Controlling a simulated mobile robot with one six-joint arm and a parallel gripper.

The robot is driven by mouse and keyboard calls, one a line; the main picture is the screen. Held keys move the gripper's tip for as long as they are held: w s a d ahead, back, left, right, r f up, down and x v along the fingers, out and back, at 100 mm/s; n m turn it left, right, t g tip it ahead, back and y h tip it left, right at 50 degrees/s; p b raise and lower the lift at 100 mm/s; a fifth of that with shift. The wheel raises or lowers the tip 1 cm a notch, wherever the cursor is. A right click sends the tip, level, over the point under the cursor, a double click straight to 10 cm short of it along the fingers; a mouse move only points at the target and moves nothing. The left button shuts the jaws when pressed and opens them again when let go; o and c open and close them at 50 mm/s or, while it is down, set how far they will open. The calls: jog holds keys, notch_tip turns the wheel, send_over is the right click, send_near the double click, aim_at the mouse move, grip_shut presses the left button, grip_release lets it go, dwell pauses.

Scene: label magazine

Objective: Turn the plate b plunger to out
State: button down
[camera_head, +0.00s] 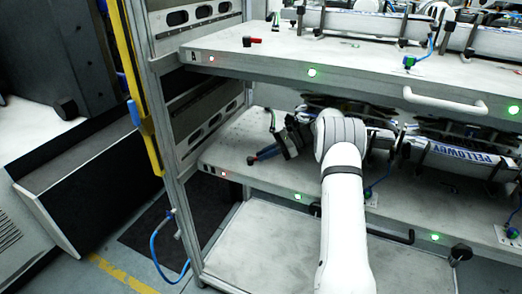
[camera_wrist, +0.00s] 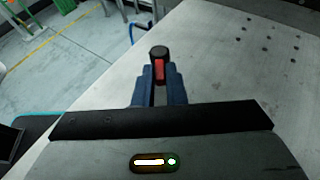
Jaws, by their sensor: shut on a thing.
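In the wrist view, the plunger (camera_wrist: 159,66) has a black round cap and a red body, and stands on the pale plate near its left edge. My gripper (camera_wrist: 159,88) has its two blue fingers closed on either side of the plunger; the red part shows between them. In the head view, my gripper (camera_head: 259,156) reaches left over the lower plate (camera_head: 225,155), with its fingertips low near the plate's front left corner. The plunger is mostly hidden by the fingers there.
The upper plate (camera_head: 225,50) carries its own red plunger (camera_head: 250,41) and a label A. The lower plate's front edge has a red light (camera_head: 223,173) and green lights (camera_head: 298,196). A white handle (camera_head: 445,101) juts from the upper plate. A rack post stands left.

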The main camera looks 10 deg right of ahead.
jog(key=shift+w+d+r+g, duration=0.1)
jog(key=shift+w+d+g, duration=0.1)
jog(key=shift+g, duration=0.1)
jog(key=c, duration=1.5)
grip_release()
jog(key=shift+a+n, duration=0.1)
jog(key=shift+n, duration=0.2)
jog(key=shift+p, duration=0.3)
